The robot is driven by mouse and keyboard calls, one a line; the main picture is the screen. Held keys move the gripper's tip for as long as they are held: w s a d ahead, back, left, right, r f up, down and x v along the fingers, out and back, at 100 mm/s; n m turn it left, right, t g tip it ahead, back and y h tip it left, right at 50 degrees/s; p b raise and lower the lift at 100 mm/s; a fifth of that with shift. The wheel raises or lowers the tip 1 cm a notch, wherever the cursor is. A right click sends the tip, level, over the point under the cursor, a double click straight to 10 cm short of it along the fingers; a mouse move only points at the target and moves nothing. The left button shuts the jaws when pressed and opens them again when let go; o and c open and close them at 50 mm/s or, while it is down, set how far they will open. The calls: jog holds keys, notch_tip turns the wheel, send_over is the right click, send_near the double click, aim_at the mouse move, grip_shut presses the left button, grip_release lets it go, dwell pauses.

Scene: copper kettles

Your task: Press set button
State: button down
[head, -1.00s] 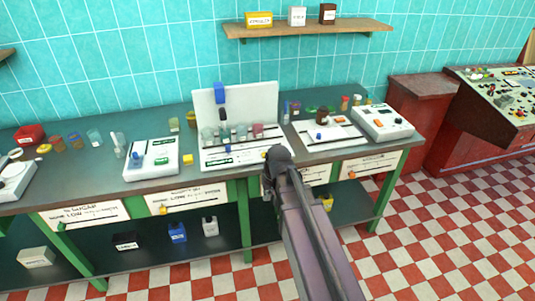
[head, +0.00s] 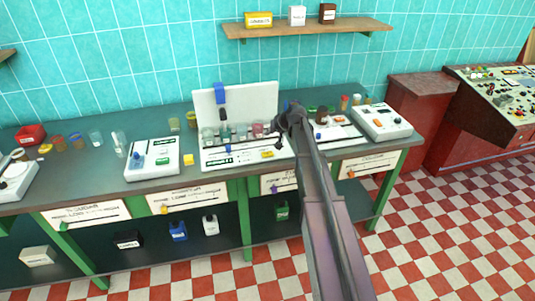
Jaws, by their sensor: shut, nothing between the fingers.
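The middle white device (head: 246,156) stands on the long bench with a tall white back panel (head: 258,103). On its front are a blue knob (head: 228,148), a green label (head: 216,161) and a yellow part (head: 267,154). I cannot read any lettering, so I cannot tell which part is the set button. My gripper (head: 279,127) is shut and empty. In the picture it overlaps the right end of this device, above and right of the yellow part. My arm hides some of the bench front and the device to the right; contact with anything cannot be told.
A white device with a blue knob (head: 153,158) stands to the left. Another white device (head: 382,121) stands at the bench's right end. Small jars and beakers line the back of the green-legged bench (head: 100,172). A wall shelf (head: 308,28) holds three small boxes.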

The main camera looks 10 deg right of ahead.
aim_at(265, 152)
jog(key=shift+w+d+r, duration=0.1)
jog(key=shift+w, duration=0.1)
dwell(0.4)
notch_tip(265, 152, down, 9)
jog(key=b, duration=0.8)
jog(key=shift+b, duration=0.4)
jog(key=shift+f+b, duration=0.8)
jog(key=shift+b, duration=0.1)
dwell(2.2)
dwell(0.4)
jog(key=shift+r+p, duration=0.9)
jog(key=shift+r+p, duration=2.5)
jog(key=shift+p, duration=0.05)
